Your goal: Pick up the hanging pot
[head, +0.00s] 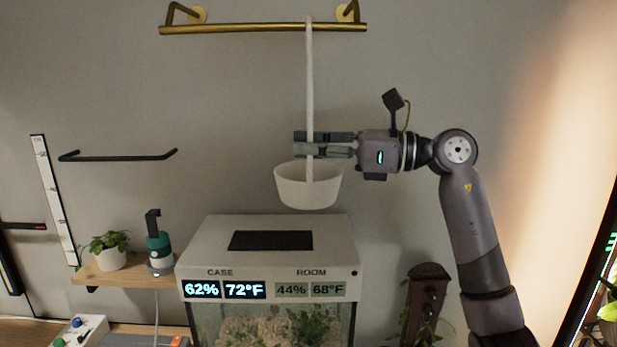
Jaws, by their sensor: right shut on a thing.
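The white hanging pot (307,190) hangs by a long pale strap (309,80) from a brass wall rail (262,28). It hangs upright above the glass case. My right gripper (303,145) comes in from the right and is shut on the strap just above the pot's rim, with one finger on each side of it. The top of the strap still loops over the rail. My left gripper is not in view.
The glass case (268,277) with a white lid and readouts stands below the pot. A wooden shelf (125,272) at left holds a potted plant (110,255) and a teal device (160,257). A black wall bar (118,156) is at left. The wall between is clear.

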